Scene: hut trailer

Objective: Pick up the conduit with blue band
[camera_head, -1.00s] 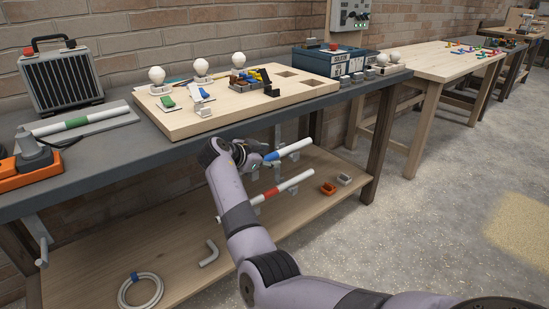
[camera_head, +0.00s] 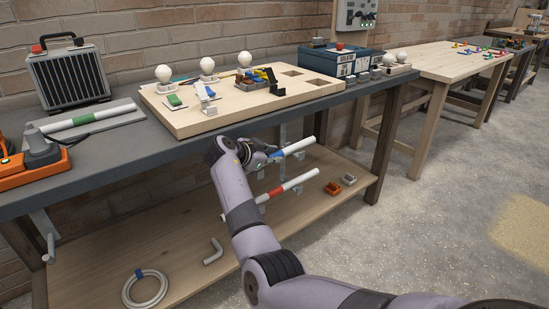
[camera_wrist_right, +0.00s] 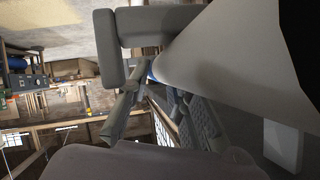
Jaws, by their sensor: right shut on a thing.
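The conduit with blue band (camera_head: 298,147) is a white tube with a blue band, below the front edge of the workbench in the head view. My right gripper (camera_head: 270,156) is shut on it at or near the blue band. In the right wrist view the white conduit (camera_wrist_right: 230,55) runs large across the upper right, with a bit of blue showing by the fingers (camera_wrist_right: 150,85). The conduit's far left part is hidden behind my gripper and arm. My left gripper is not in view.
A conduit with red band (camera_head: 287,188) sits on brackets just below. A conduit with green band (camera_head: 90,118) lies on the workbench (camera_head: 120,150). The lower shelf (camera_head: 120,245) holds a coil (camera_head: 146,289), a bent pipe piece (camera_head: 213,252) and small orange and grey blocks.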

